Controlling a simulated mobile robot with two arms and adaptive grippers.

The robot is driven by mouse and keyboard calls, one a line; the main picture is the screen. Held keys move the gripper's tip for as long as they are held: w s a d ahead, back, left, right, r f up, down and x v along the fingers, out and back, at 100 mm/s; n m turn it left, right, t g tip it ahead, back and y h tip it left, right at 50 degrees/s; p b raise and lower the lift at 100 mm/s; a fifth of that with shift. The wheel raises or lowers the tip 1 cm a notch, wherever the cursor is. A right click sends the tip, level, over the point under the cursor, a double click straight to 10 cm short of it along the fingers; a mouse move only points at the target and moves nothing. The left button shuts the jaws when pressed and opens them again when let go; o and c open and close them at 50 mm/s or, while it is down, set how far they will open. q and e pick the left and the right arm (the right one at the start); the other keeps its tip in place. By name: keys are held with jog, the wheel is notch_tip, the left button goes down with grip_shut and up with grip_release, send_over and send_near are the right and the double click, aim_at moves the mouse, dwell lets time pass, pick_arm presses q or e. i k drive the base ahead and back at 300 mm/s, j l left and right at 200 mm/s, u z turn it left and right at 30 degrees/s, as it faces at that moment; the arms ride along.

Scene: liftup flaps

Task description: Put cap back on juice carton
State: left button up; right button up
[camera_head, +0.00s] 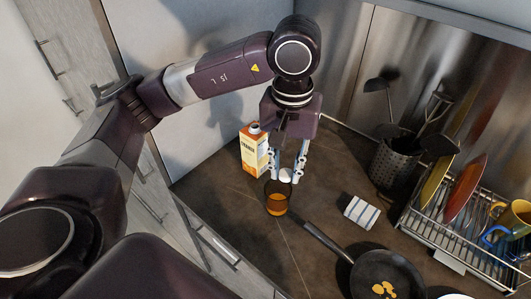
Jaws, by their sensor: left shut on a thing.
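The juice carton (252,154), orange and white, stands upright on the dark counter at the back, with a small bluish spout on top. My left gripper (286,173) points down just to the right of the carton and behind a glass. It is shut on a small white round thing that looks like the cap (285,176). The fingers partly hide it. The gripper is apart from the carton's top and lower than the spout in the picture. My right gripper is not in view.
A glass of orange juice (277,203) stands close in front of my left gripper. A pan (385,268) with its handle, a striped cloth (361,211), a utensil holder (391,163) and a dish rack (462,232) lie to the right. A wall is behind the carton.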

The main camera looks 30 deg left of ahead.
aim_at(254, 142)
jog(key=k+l, duration=0.15)
jog(key=k, duration=0.25)
jog(key=k+l, duration=0.2)
jog(key=k, duration=0.25)
jog(key=k+l, duration=0.15)
jog(key=k, duration=0.25)
jog(key=u, duration=1.25)
